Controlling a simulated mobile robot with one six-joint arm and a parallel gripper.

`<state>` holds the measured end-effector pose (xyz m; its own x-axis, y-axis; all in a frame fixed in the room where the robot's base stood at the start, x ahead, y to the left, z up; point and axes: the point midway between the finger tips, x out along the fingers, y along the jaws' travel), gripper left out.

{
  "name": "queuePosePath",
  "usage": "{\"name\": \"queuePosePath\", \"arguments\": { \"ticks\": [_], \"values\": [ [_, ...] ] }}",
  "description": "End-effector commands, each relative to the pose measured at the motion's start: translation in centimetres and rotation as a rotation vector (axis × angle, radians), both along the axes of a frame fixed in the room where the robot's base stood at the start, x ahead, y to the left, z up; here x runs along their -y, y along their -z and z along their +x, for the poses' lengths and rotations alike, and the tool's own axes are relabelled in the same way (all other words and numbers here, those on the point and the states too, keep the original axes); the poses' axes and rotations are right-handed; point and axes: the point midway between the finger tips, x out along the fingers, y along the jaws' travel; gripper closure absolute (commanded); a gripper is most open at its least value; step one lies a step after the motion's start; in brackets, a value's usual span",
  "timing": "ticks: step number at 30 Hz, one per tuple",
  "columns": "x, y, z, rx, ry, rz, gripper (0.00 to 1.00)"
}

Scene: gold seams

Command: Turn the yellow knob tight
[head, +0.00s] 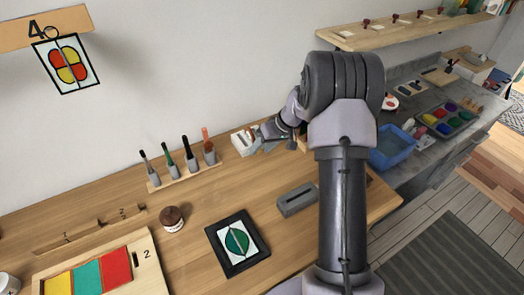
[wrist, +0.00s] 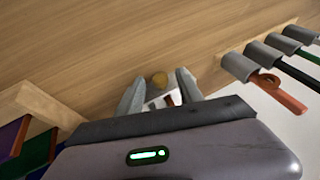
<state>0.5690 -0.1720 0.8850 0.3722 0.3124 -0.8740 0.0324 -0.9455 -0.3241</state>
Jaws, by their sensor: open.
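The yellow knob (wrist: 159,79) shows in the wrist view as a small round dull-gold top beside a pale block (wrist: 158,96). My gripper (wrist: 160,84) is open, with one finger on each side of the knob and block. I cannot tell whether either finger touches them. In the head view, my gripper (head: 262,134) is at the back of the wooden bench, next to a whitish block (head: 243,143). The knob is too small or hidden to make out there.
A rack (head: 185,177) of several upright tools stands left of my gripper; an orange-handled tool (wrist: 280,93) is nearest. A grey block (head: 297,199), a black frame (head: 239,273) and a brown-lidded jar (head: 172,219) lie in front. A blue tub (head: 391,150) is right.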

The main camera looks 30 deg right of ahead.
Motion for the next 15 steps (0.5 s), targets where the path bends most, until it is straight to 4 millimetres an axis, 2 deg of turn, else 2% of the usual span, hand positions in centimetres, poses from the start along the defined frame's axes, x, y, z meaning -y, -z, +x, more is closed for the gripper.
{"name": "queuePosePath", "arguments": {
  "ticks": [7,13,14,15],
  "values": [
    [-0.05,0.04,0.05,0.000,0.000,0.000,0.56],
    [-0.05,0.04,0.04,0.000,0.000,0.000,0.96],
    [-0.05,0.05,0.03,0.000,0.000,0.000,1.00],
    [-0.05,0.05,0.03,0.000,0.000,0.000,1.00]
  ]
}}
